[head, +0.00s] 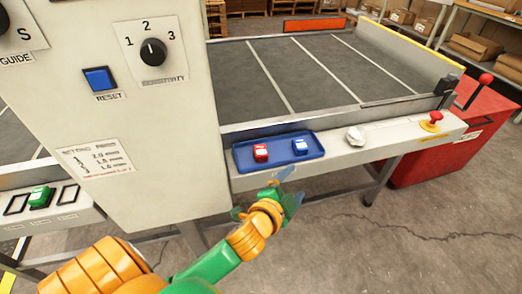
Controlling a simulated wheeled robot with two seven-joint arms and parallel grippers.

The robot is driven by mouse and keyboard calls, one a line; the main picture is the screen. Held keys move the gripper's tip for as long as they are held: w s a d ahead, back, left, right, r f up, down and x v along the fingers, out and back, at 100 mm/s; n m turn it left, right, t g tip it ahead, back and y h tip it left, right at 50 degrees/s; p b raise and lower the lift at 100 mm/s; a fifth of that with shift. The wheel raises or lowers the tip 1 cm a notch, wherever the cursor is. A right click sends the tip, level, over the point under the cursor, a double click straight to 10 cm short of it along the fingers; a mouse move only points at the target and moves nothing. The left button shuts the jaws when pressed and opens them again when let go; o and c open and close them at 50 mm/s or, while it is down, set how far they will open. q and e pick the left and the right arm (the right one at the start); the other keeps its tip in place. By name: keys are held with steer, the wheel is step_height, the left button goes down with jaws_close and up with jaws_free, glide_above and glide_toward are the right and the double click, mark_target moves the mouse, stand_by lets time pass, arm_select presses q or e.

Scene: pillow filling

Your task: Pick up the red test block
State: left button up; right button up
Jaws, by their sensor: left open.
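The red test block (261,153), with a pale label on top, sits in the left part of a shallow blue tray (280,158). The tray lies on the pale front ledge of the conveyor. A blue block (300,146) with a pale label sits to its right in the same tray, apart from it. My left gripper (282,180) is open and in front of the tray, a little below and to the right of the red block in the picture. Its fingers look apart from both blocks. My right gripper is out of view.
A tall grey control cabinet (130,120) stands close on the left. The conveyor belt (310,70) is empty.

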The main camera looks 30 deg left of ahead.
arm_select(q)
steer(key=w+d+r+m+t+h, duration=0.1)
steer(key=d+r+m+t+h, duration=0.3)
steer(key=r+m, duration=0.5)
steer(key=w+d+r+m+t+h, duration=0.1)
steer(key=d+r+m+t+h, duration=0.1)
steer(key=d+r+m+h, duration=0.7)
steer(key=s+d+r+m+g+h, duration=0.4)
steer(key=d+m+g+h, duration=0.3)
steer(key=m, duration=0.9)
steer(key=m+g+y, duration=1)
steer(key=m+y, duration=0.9)
steer(key=y, duration=0.4)
glide_toward(261, 151)
steer(key=shift+s+a+f, duration=0.2)
steer(key=shift+f, duration=0.35)
steer(key=shift+s+a+f, duration=0.2)
steer(key=shift+a+f, duration=0.05)
steer(key=shift+f, duration=0.25)
steer(key=x, duration=0.3)
steer(key=w+x, duration=0.1)
steer(key=x, duration=0.2)
steer(key=shift+w+f, duration=0.2)
steer(key=shift+w, duration=0.05)
jaws_close()
